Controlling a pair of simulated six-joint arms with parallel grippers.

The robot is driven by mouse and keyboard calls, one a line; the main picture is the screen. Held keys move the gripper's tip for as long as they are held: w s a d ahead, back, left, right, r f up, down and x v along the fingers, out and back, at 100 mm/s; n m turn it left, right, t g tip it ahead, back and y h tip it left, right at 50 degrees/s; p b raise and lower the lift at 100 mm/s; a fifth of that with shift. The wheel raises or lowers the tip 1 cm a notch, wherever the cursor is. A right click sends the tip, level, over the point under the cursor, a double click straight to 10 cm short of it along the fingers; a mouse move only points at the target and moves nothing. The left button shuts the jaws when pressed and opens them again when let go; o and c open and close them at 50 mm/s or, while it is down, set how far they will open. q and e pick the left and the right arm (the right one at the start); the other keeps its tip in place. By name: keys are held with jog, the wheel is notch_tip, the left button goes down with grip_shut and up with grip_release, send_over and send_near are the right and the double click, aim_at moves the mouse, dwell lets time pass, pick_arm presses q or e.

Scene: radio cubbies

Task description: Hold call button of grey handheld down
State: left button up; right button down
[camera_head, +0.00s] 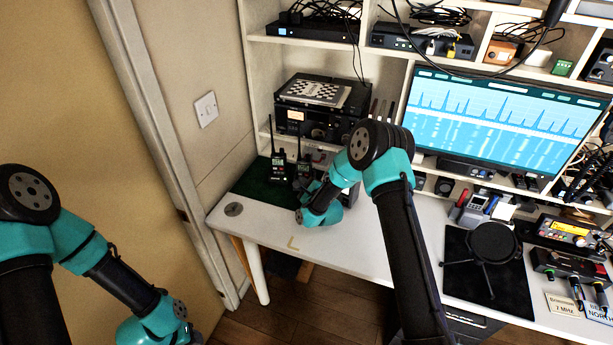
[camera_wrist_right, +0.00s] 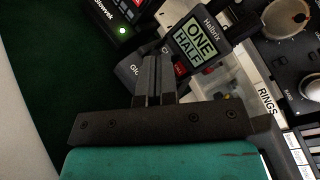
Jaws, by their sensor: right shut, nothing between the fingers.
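Two dark handhelds with antennas stand on the green mat in the head view, one at the left (camera_head: 278,166) and one to its right (camera_head: 302,170). In the right wrist view, a handheld marked Hallbrix (camera_wrist_right: 199,42) has a lit screen reading "ONE HALF". A second handheld (camera_wrist_right: 118,18) with a green light is at upper left. My left gripper is out of view.
The green mat (camera_head: 248,184) lies at the white desk's left end. A black radio (camera_head: 311,123) stands on the shelf behind. A monitor (camera_head: 500,115) and a round black object on a stand (camera_head: 490,242) are to the right. The front left desk (camera_head: 262,228) is mostly clear.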

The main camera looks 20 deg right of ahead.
jog(key=shift+s+a, duration=0.35)
jog(key=shift+s, duration=0.35)
jog(key=shift+s+a, duration=0.3)
jog(key=shift+s, duration=0.35)
jog(key=shift+s+a, duration=0.35)
jog(key=shift+s, duration=0.35)
